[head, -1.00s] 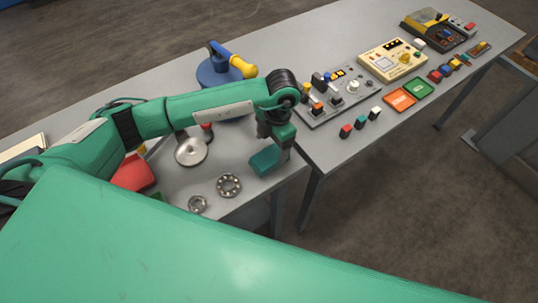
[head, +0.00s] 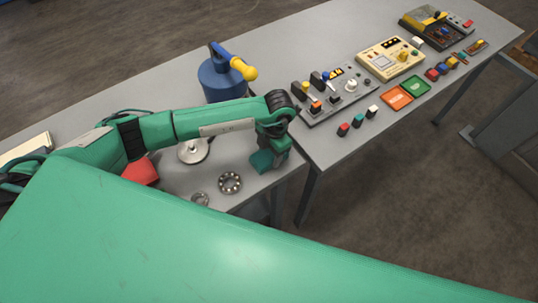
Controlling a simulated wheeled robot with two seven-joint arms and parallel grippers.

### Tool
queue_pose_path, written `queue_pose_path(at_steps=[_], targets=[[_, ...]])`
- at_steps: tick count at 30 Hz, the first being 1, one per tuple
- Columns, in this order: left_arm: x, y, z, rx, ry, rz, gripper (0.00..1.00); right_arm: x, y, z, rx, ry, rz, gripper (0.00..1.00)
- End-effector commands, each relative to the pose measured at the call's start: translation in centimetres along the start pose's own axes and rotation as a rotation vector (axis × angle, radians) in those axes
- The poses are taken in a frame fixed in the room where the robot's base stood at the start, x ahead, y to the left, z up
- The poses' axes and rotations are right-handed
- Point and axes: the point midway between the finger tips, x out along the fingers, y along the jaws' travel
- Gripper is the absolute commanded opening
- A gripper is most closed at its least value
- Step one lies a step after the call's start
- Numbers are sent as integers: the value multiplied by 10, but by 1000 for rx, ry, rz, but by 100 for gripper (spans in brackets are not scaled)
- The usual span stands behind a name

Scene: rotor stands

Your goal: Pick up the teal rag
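The teal rag (head: 261,163) is a small folded piece at the right end of the near grey table, close to its front edge. My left arm reaches in from the left and bends down there. My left gripper (head: 277,163) is at the rag, overlapping its right side in the picture. Its fingertips are small and hard to make out against the rag, so I cannot tell whether they are open or closed on it. My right gripper is not in view.
Bearing rings (head: 230,183) and (head: 200,199) and a silver disc (head: 193,151) lie left of the rag. A blue canister (head: 222,80) with a yellow handle stands behind my arm. A switch panel (head: 340,93) and small coloured blocks (head: 358,121) are on the right table.

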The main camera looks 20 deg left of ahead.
Motion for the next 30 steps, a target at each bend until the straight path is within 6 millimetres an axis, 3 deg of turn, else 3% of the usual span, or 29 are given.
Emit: queue_pose_path(at_steps=[2, 12, 24, 30], targets=[[0, 0, 0, 0, 0, 0, 35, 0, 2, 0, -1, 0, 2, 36], [-6, 0, 0, 0, -1, 0, 35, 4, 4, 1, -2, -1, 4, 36], [-78, 0, -11, 1, -4, 2, 35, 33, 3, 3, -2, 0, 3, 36], [-97, 0, -14, 0, -1, 1, 35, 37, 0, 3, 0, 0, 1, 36]])
